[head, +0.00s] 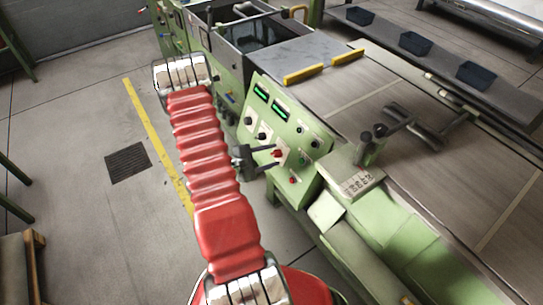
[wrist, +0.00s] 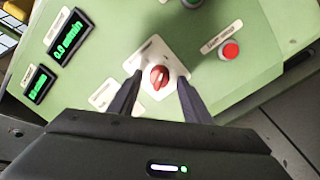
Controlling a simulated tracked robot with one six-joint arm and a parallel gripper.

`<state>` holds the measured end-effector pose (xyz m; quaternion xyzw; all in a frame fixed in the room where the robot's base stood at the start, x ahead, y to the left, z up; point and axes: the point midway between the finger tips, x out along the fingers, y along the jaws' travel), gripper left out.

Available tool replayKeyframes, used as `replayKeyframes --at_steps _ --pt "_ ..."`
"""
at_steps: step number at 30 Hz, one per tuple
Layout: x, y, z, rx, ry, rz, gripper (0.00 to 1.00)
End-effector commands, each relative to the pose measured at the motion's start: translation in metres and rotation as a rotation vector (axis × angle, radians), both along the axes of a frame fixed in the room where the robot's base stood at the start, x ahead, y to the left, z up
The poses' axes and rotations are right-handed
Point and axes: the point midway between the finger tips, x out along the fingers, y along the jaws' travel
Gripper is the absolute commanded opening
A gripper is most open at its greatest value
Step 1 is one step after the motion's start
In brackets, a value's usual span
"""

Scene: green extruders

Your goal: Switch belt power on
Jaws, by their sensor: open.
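The green control panel (head: 286,130) stands to the right of my arm in the head view. In the wrist view a red rotary knob (wrist: 158,77) on a white plate sits on the panel, with a label beside it too blurred to read. My gripper (wrist: 160,78) is open, with one finger on each side of the knob. The fingers look apart from the knob; how close the tips are to the panel I cannot tell. In the head view my gripper (head: 276,156) points at the panel's lower part from the left.
A red push button (wrist: 231,51) sits to the right of the knob. Two green-lit displays (wrist: 70,37) are on the left of the panel. Floor left of my arm is mostly clear.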

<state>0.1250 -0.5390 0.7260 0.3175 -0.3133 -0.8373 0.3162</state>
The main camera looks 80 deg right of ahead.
Motion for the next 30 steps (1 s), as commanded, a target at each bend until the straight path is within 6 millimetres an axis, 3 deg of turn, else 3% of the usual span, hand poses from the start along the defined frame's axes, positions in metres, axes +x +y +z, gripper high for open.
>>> replayKeyframes --at_steps 24,30 --pt "0.069 0.083 0.037 0.000 0.000 0.003 0.44" --pt "0.078 0.095 0.042 0.000 0.000 0.002 0.44"
